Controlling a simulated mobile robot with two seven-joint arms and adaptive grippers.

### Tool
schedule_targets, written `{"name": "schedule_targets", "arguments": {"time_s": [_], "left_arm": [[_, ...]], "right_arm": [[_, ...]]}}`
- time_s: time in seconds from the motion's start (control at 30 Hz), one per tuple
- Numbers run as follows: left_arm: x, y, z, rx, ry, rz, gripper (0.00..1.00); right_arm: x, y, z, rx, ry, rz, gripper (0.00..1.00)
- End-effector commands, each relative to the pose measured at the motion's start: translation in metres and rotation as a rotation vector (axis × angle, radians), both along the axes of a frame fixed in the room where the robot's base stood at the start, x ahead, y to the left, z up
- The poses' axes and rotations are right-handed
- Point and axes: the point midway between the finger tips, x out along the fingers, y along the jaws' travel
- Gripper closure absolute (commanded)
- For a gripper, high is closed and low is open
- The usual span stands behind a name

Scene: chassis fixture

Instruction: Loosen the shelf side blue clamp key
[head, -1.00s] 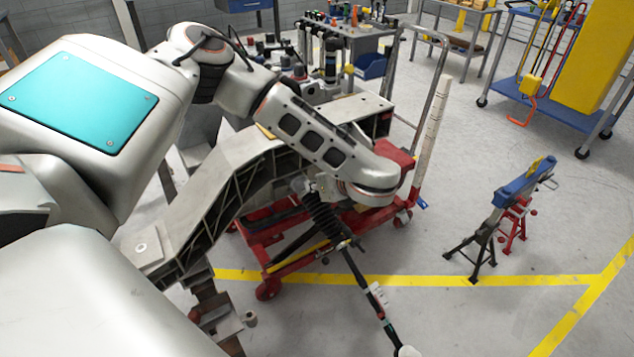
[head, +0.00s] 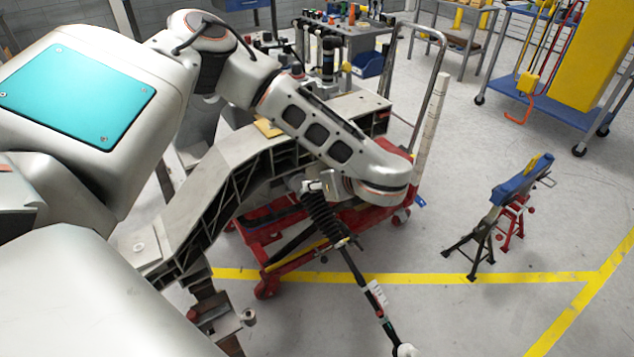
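The grey chassis beam (head: 232,163) runs from the lower left to the upper middle, with open ribbed pockets along its near side. My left arm reaches over it from the upper left, and its wrist hangs beyond the near side of the beam's far part. Only a bit of my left gripper (head: 328,187) shows below the wrist, near the top of a black coil-spring strut. Its fingertips are not clear, and whether it holds anything cannot be told. I cannot make out a blue clamp key; the wrist covers that stretch of beam. My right gripper is not in view.
A red cart (head: 268,242) with a tall handle stands under the beam. A black strut (head: 323,216) and shaft slope down to the front. A blue-topped stand (head: 520,181) is at right. A tool bench (head: 365,44) is behind. The floor at right is largely clear.

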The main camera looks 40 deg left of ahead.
Motion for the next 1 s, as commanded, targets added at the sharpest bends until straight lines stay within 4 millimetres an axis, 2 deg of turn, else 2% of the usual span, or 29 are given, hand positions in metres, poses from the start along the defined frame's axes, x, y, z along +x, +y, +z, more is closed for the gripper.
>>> {"name": "schedule_targets", "arguments": {"time_s": [0.2,0.4,0.6,1.0], "left_arm": [[-0.014,-0.033,0.031,-0.001,-0.003,-0.004,0.64],[-0.024,-0.052,0.048,0.0,-0.002,-0.002,0.64],[-0.028,-0.059,0.055,0.0,0.0,0.0,0.64],[-0.028,-0.059,0.055,0.0,0.0,0.0,0.64]], "right_arm": [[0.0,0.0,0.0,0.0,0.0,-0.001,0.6],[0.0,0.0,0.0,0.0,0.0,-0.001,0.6],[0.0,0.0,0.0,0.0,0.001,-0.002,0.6],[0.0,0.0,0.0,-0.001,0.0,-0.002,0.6]]}}
